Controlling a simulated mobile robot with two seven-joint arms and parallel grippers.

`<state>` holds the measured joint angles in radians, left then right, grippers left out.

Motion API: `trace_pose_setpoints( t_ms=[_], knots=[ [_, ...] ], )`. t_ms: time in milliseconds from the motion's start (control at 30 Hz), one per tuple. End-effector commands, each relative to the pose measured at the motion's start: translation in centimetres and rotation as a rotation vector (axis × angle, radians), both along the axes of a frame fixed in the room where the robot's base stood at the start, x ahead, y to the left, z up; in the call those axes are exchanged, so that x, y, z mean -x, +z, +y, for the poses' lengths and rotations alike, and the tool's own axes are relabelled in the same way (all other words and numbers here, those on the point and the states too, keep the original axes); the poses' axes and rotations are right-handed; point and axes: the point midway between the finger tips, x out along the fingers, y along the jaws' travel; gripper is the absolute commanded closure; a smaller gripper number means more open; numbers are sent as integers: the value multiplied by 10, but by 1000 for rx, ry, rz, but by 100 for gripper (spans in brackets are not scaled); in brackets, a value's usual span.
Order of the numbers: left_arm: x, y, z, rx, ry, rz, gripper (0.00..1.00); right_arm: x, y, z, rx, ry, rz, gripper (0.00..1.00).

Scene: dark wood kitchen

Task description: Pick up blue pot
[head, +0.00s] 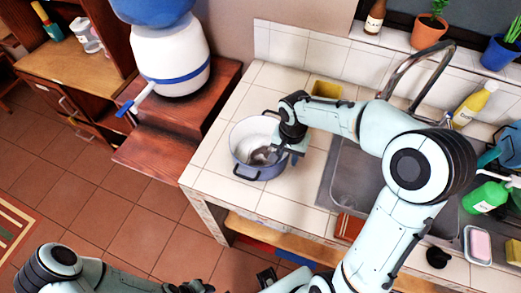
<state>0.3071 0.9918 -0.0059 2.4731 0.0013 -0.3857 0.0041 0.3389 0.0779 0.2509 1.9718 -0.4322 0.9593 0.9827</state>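The blue pot (262,172) stands upright on the white tiled counter, left of the sink. It has a pale inside, a blue rim and a handle on its near side. My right gripper (277,154) reaches down at the pot's right rim, with its fingers over or near that rim. The wrist covers part of the pot's right side. The fingers are small and partly hidden, so I cannot tell whether they hold the rim. My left arm runs along the bottom edge, and its finger state is unclear.
The sink (345,185) and its faucet (420,68) are to the right. A yellow sponge-like block (326,89) lies behind the pot. A green bottle (485,197) stands at far right. A white-and-blue water dispenser (172,60) stands left. Counter tiles (212,160) left of the pot are clear.

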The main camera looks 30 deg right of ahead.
Motion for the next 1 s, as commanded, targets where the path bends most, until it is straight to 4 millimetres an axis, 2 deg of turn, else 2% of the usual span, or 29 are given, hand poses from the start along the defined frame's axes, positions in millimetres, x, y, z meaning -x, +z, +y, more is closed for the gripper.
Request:
trace_pose_setpoints(
  t_ms=[267, 300, 367, 400, 1000],
  knots=[
    [0, 0, 0, 0, 0, 0, 57, 0, -4, 0, 0, 0, -1, 65],
    [0, 0, 0, 0, 0, 0, 57, 0, -4, 0, 0, 0, -1, 78],
    [0, 0, 0, 0, 0, 0, 57, 0, -4, 0, 0, 0, -1, 97],
    [0, 0, 0, 0, 0, 0, 57, 0, -4, 0, 0, 0, -1, 100],
    [0, 0, 0, 0, 0, 0, 57, 1, -5, -1, 1, 1, 6, 100]
  ],
)
